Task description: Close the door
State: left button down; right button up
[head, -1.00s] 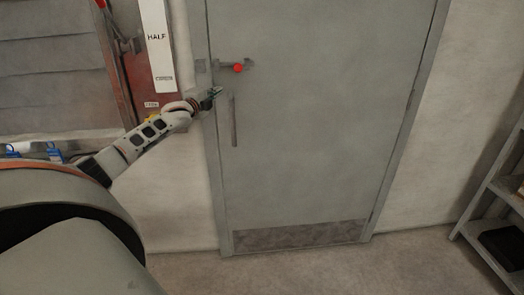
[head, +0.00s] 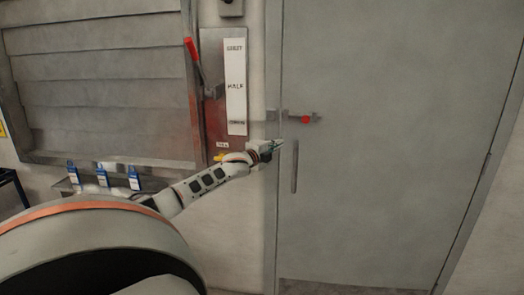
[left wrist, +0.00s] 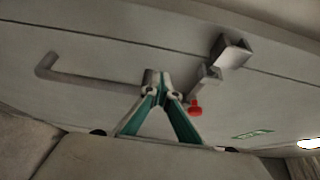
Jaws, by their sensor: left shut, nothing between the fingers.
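The grey door (head: 400,150) fills the right of the head view and looks flush with its frame. Near its left edge are a latch bolt with a red knob (head: 305,119) and, below it, a vertical pull handle (head: 294,165). My left gripper (head: 279,144) is at the door's left edge, below the bolt and just left of the handle's top. In the left wrist view its fingers (left wrist: 157,80) are shut and empty, between the handle (left wrist: 90,78) and the red knob (left wrist: 195,107). I cannot tell whether they touch the door. My right gripper is out of view.
Left of the door, a red panel with a red lever (head: 193,50) and a white label strip (head: 236,85) is on the wall. Further left are a louvred shutter (head: 100,80) and several blue-labelled bottles (head: 133,178) on a ledge.

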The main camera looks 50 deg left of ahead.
pick_arm(q)
jog(key=s, duration=0.7)
jog(key=shift+s+b, duration=0.3)
jog(key=shift+b, duration=0.15)
